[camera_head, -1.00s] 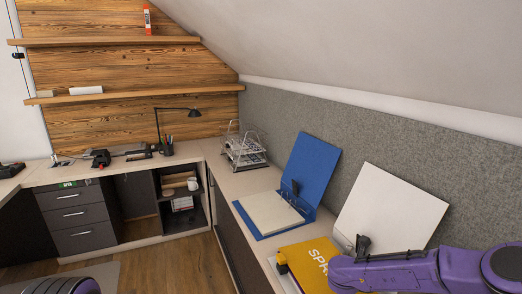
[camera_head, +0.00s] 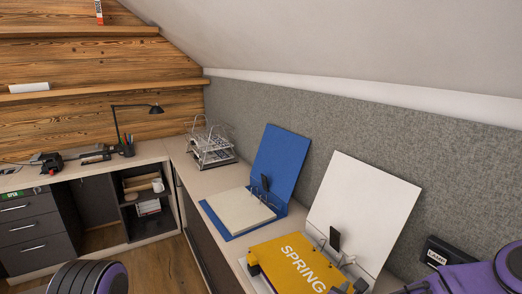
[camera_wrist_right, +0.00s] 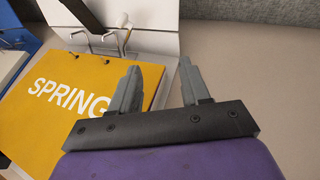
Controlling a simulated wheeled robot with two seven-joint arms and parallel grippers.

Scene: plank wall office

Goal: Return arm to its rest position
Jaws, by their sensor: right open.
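My right arm (camera_head: 462,278) is purple and comes in at the lower right of the head view, low beside the white open binder (camera_head: 365,205). My right gripper (camera_wrist_right: 157,72) shows in the wrist view with its two grey fingers apart and nothing between them. In that view, the yellow SPRING sheet (camera_wrist_right: 70,95) lies to the left of the fingers, partly behind the left one. In the head view the same yellow sheet (camera_head: 296,264) lies on the white binder. My left gripper is not in view.
A blue open binder (camera_head: 277,165) and a wire tray rack (camera_head: 211,148) stand farther along the counter (camera_head: 180,163). A small black box (camera_head: 443,252) stands by the grey wall panel near my right arm. Bare counter shows right of the fingers in the wrist view.

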